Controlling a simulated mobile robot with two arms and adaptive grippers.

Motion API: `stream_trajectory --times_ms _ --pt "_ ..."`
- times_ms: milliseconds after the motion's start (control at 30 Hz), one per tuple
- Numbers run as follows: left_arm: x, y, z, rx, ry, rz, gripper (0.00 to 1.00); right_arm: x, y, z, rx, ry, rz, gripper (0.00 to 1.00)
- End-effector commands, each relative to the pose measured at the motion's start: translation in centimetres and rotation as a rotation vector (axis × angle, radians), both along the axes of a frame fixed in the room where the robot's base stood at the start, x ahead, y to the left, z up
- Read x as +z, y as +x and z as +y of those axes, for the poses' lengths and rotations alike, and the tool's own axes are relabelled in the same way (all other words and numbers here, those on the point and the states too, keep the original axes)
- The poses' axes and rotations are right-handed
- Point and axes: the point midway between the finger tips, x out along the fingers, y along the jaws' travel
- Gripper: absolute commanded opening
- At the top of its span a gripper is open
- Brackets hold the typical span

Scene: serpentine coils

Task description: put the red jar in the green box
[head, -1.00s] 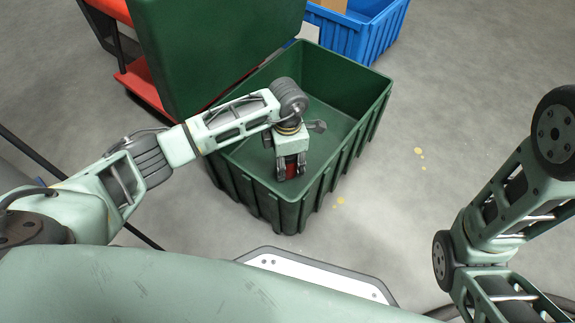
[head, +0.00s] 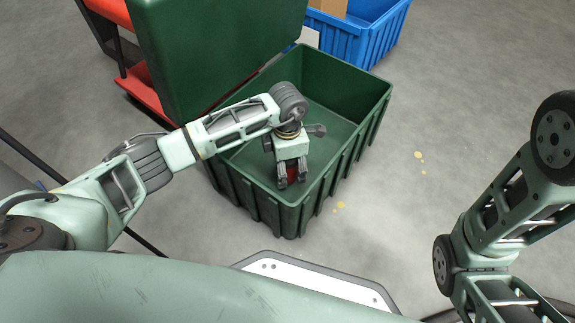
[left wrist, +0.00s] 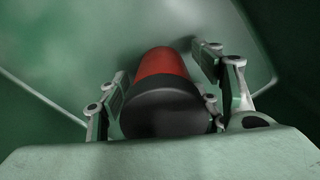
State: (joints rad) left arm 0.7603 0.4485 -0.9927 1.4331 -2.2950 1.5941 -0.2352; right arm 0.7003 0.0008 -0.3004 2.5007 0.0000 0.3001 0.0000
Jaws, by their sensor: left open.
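The red jar (left wrist: 165,62) with its dark lid (left wrist: 163,112) is between the fingers of my left gripper (left wrist: 165,80) in the left wrist view. The fingers are open, with a gap at the right finger; contact on the left side is unclear. In the head view my left gripper (head: 291,182) points down inside the open green box (head: 350,150), near its front wall. My right gripper is out of view.
A blue crate (head: 365,38) with a cardboard piece (head: 333,7) is behind the box. Red shelving (head: 147,88) stands at the left. The floor right of the box is clear.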

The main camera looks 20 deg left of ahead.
Motion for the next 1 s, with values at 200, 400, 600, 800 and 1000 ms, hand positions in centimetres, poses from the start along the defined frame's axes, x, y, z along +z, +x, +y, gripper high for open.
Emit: stream_trajectory --times_ms 200,400,600,800,1000 --pt "2.6 0.1 0.0 -0.001 -0.001 -0.002 0.59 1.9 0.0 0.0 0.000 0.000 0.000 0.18" --pt "6.7 0.1 0.0 -0.001 0.001 -0.003 0.59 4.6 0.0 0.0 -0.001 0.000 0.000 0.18" --pt "10.7 0.1 0.0 -0.001 0.000 -0.002 0.59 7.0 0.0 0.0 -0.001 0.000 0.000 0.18" --pt "12.2 0.0 0.0 0.000 0.000 0.000 0.59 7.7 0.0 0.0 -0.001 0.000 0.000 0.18" --pt "12.1 0.0 0.0 0.000 0.000 0.000 0.59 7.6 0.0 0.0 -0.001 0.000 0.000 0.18"
